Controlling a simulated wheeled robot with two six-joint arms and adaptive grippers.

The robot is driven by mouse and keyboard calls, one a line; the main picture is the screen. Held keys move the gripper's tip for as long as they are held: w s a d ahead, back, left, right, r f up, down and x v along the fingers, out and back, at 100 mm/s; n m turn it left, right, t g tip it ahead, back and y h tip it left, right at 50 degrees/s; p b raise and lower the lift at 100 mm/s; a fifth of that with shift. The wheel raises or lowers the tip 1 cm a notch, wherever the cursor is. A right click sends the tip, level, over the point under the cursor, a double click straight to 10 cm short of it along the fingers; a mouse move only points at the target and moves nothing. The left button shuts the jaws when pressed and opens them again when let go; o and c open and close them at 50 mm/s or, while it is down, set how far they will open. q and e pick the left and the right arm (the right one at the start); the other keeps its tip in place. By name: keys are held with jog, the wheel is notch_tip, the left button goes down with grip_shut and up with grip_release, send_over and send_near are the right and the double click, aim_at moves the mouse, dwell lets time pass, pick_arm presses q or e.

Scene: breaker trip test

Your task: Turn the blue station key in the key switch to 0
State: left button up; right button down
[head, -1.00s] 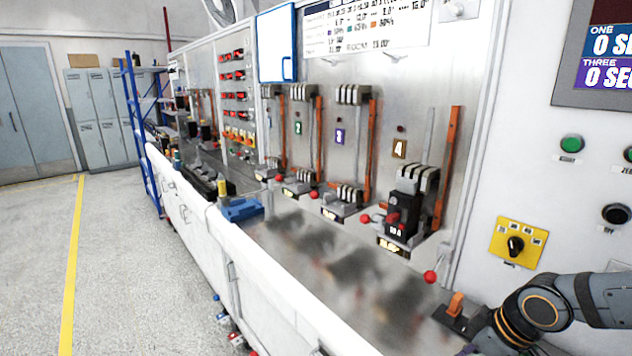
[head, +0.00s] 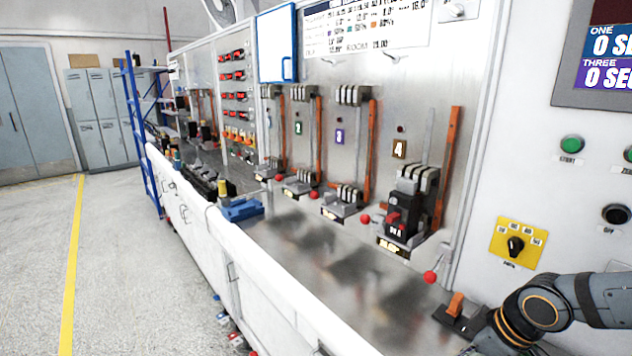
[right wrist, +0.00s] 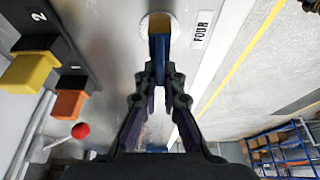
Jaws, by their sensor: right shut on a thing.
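In the right wrist view, the blue station key (right wrist: 158,49) stands in the round key switch (right wrist: 146,22), whose face is pale with a brass-coloured middle. A label reading FOUR (right wrist: 201,30) is beside it. My right gripper (right wrist: 158,72) is shut on the key's blue bow, in line with the switch. The 0 mark on the switch cannot be made out. In the head view my right arm comes in at the lower right, and the gripper, key and switch are out of the frame. My left gripper is not in view.
A yellow block (right wrist: 30,72), an orange block (right wrist: 68,103) and a red-knobbed lever (right wrist: 80,131) are left of my right gripper in the wrist view. In the head view, a black breaker (head: 402,215) and a yellow selector plate (head: 518,244) are near my right arm.

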dwell(0.3)
jog(key=shift+s+n+p, duration=0.1)
jog(key=shift+n+p, duration=0.4)
jog(key=shift+p, duration=0.2)
jog(key=shift+n+y, duration=0.3)
jog(key=shift+n, duration=0.2)
jog(key=shift+s+a+f+n+g+b, duration=0.1)
jog(key=shift+f+n+g+b, duration=0.1)
jog(key=shift+n+g+b, duration=0.35)
jog(key=shift+r+n, duration=0.15)
jog(key=shift+n, duration=0.3)
